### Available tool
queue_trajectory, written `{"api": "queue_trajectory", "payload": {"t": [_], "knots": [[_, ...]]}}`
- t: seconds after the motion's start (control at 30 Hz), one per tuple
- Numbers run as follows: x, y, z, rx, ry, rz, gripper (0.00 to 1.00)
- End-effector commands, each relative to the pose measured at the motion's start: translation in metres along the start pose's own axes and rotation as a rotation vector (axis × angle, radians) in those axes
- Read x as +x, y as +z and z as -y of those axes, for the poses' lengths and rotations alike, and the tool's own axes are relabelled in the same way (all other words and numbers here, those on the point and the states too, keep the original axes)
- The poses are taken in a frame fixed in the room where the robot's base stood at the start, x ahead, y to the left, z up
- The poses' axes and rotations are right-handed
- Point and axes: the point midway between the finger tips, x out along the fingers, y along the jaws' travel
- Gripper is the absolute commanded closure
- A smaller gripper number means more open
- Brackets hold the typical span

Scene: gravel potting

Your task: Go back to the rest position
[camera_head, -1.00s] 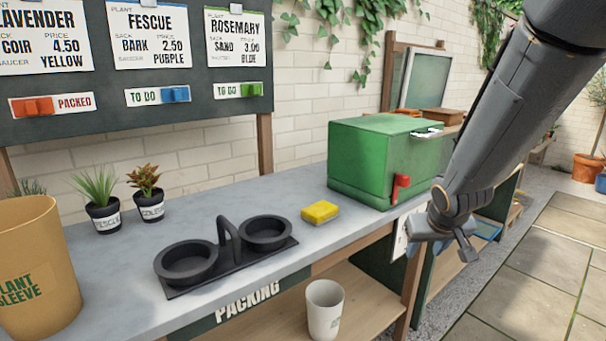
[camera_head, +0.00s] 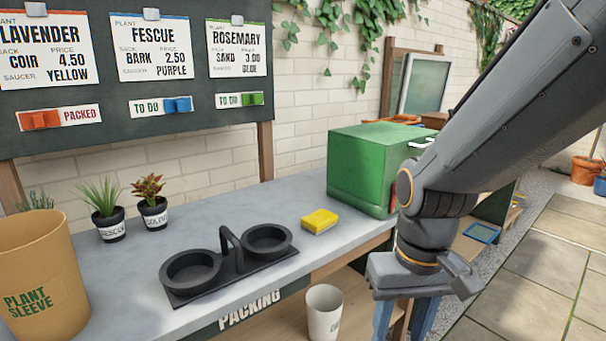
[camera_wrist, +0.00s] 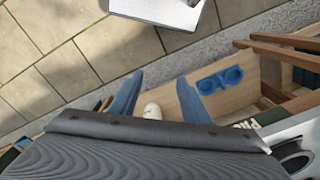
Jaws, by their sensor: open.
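My gripper (camera_head: 405,322) hangs in front of the bench at the lower right of the head view, its blue fingers pointing down. In the wrist view my gripper (camera_wrist: 160,92) has its two blue fingers spread apart with nothing held between them. A white cup (camera_head: 324,312) stands on the lower shelf to the left of my gripper in the head view. A white rounded thing, perhaps that cup, shows between the fingers in the wrist view, apart from them.
The bench top (camera_head: 290,200) carries a black two-ring holder (camera_head: 230,262), a yellow sponge (camera_head: 320,221), a green box (camera_head: 365,165), two potted plants and a tan plant sleeve (camera_head: 40,270). Paving at right is open.

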Motion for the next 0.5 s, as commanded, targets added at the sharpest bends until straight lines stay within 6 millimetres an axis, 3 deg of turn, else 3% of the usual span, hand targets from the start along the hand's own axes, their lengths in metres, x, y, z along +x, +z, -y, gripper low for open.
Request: {"api": "queue_trajectory", "payload": {"t": [0.3, 0.5], "knots": [[-0.036, 0.006, -0.021, 0.055, 0.018, 0.005, 0.57], [-0.049, 0.01, -0.033, 0.082, 0.026, 0.006, 0.57]]}}
